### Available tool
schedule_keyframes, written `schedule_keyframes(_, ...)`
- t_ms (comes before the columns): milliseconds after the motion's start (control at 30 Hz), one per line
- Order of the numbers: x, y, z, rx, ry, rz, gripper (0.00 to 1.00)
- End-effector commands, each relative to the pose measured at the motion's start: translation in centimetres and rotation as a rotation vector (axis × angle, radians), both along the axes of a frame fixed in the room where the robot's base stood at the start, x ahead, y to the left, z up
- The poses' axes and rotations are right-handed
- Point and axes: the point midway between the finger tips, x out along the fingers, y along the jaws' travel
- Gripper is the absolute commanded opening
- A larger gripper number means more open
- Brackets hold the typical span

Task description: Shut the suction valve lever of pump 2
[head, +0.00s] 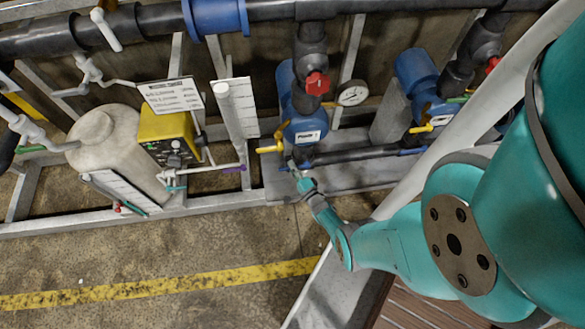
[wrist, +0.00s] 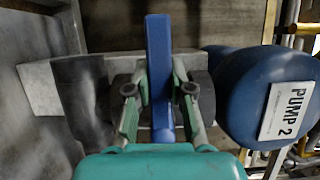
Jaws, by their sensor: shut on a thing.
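The blue lever (wrist: 158,50) stands long and upright in the middle of the wrist view, between the two fingers of my gripper (wrist: 160,95). The fingers are closed on its sides. Dark pipe parts show behind it on the left and right, and the lever runs across them in the picture. The blue pump (wrist: 235,95) beside it bears a white label (wrist: 287,97) reading PUMP 2. In the head view my gripper (head: 294,168) is low in front of that pump (head: 303,120); the held lever is too small there to make out well.
A second blue pump (head: 416,75) stands to the right, with another blue lever (head: 412,151). A pale tank (head: 108,150) and yellow box (head: 168,135) stand left. Open floor (head: 210,250) lies in front.

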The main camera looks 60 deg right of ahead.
Motion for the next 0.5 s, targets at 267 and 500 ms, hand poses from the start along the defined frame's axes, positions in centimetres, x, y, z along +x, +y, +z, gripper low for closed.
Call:
schedule_keyframes(267,0.1,-0.08,0.19,-0.002,-0.006,0.001,0.0)
schedule_keyframes(500,0.07,-0.07,0.13,-0.001,-0.004,0.0,0.48)
